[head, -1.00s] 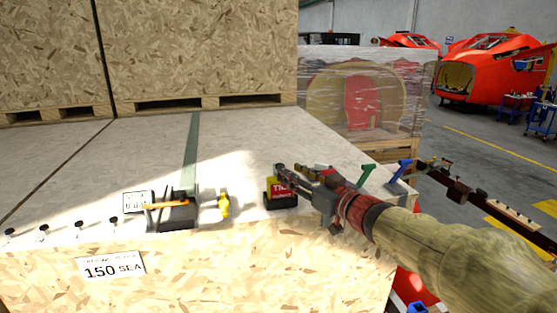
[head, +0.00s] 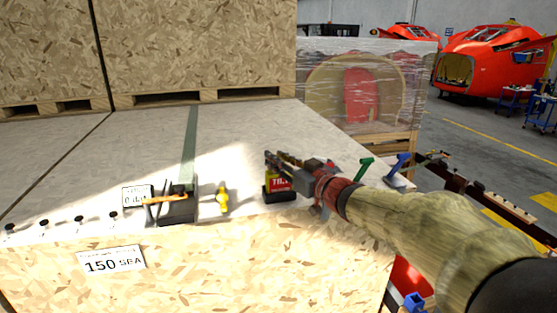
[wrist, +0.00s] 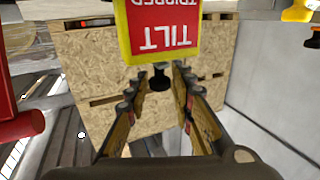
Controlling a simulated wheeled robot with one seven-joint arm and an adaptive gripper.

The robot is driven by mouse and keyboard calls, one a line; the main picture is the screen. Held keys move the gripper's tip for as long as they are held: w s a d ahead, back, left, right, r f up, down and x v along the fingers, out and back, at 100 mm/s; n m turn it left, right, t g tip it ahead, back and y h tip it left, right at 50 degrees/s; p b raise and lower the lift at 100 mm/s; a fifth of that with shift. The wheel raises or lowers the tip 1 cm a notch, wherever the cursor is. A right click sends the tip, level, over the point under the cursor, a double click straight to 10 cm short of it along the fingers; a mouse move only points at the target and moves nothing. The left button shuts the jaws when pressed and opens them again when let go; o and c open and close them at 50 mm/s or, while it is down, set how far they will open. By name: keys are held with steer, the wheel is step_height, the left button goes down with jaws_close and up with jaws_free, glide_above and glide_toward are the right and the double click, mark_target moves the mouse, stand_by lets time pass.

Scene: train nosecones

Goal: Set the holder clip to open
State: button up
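I cannot tell for sure which part is the holder clip. A black block with an orange bar (head: 168,199) across it sits near the crate's front edge, left of a small yellow fitting (head: 222,199). A red and yellow box marked TILT (head: 279,184) stands on a black base to the right. It also shows upside down at the top of the wrist view (wrist: 165,30). My gripper (head: 268,158) is over the TILT box in the head view. In the wrist view its fingers (wrist: 158,88) are apart, with a black knob (wrist: 160,78) seen between them.
A white card (head: 137,196) stands left of the black block. Several black pegs (head: 79,222) line the front left edge. A green lever (head: 366,166) and a blue lever (head: 400,164) are at the right, beside my arm. The crate top (head: 70,170) is clear behind.

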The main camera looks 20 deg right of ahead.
jaws_close()
stand_by(0.4)
steer(key=y+p, duration=0.1)
steer(key=d+n+y+p, duration=0.1)
steer(key=p, duration=0.1)
steer(key=shift+w+r+g, duration=0.1)
steer(key=shift+r+g, duration=0.15)
steer(key=shift+g, duration=0.15)
steer(key=shift+d+n+g+y+p, duration=0.25)
steer(key=shift+n+g+y+p, duration=0.15)
steer(key=shift+n+y+p, duration=0.45)
steer(key=shift+f+n+g+y+p, duration=0.2)
steer(key=shift+n+g+y+p, duration=0.05)
steer(key=shift+g+p, duration=0.2)
steer(key=shift+o, duration=1.4)
jaws_free()
steer(key=shift+o, duration=0.3)
